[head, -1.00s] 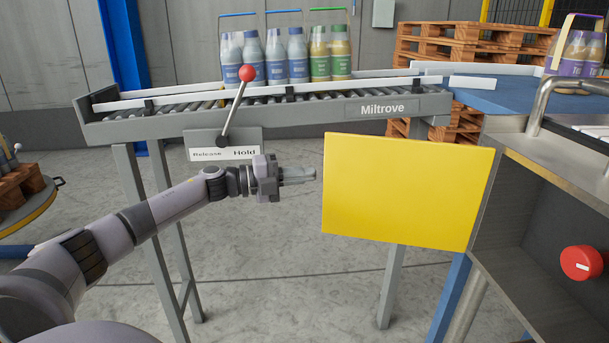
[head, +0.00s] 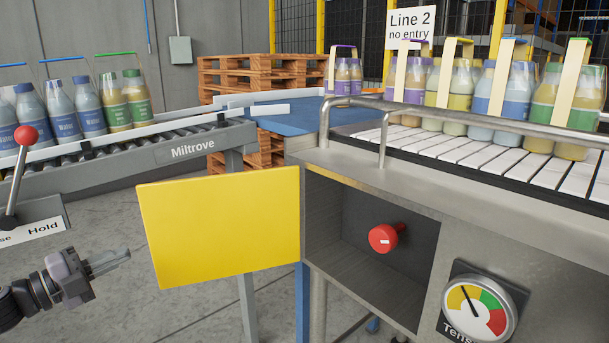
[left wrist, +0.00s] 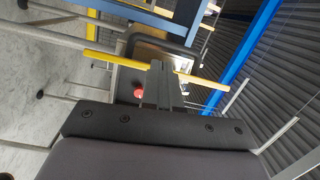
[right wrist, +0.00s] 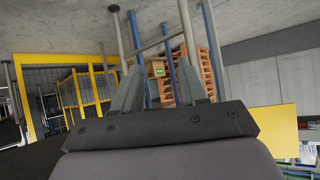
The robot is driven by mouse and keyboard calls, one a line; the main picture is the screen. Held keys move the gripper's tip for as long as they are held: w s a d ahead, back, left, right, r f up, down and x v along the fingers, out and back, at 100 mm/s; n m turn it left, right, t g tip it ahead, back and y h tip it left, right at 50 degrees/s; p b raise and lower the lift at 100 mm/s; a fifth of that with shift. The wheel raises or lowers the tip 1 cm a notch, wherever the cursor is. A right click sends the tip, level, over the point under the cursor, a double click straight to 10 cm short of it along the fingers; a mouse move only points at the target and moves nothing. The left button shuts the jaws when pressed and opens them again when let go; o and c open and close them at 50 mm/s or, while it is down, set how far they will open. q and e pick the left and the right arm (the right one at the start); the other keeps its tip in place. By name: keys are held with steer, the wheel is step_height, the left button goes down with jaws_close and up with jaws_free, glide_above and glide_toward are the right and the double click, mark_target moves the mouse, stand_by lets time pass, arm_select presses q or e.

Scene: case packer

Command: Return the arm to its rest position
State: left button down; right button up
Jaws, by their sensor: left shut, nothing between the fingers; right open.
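My left gripper (head: 106,262) is at the lower left of the head view, in the air left of the yellow panel (head: 220,225). Its fingers are together and hold nothing. In the left wrist view its closed fingers (left wrist: 160,85) point toward the yellow panel's edge (left wrist: 205,82). My right gripper is outside the head view. In the right wrist view its two fingers (right wrist: 157,88) stand apart with nothing between them. The lever with a red knob (head: 26,135) stands above the left gripper, by the plate reading Hold (head: 42,228).
A roller conveyor (head: 190,146) carries bottle packs on the left. The steel machine (head: 400,190) on the right has a red knob (head: 383,238) in an open recess and a tension gauge (head: 478,308). Wooden pallets (head: 262,75) stand behind.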

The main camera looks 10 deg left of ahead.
arm_select(q)
steer(key=s+d+f+n+y+p, duration=0.5)
steer(key=s+d+f+n, duration=0.4)
steer(key=d+f+n, duration=0.4)
steer(key=s+d+f+n+g+y+p, duration=0.1)
steer(key=s+d+f+n+g+p, duration=0.1)
steer(key=s, duration=0.6)
steer(key=s+d+f+n+g+y+p, duration=0.2)
steer(key=s+d+f+n, duration=0.2)
steer(key=s, duration=0.5)
steer(key=d+n, duration=0.2)
steer(key=d, duration=0.1)
steer(key=shift+f+g, duration=0.3)
steer(key=shift+f, duration=0.1)
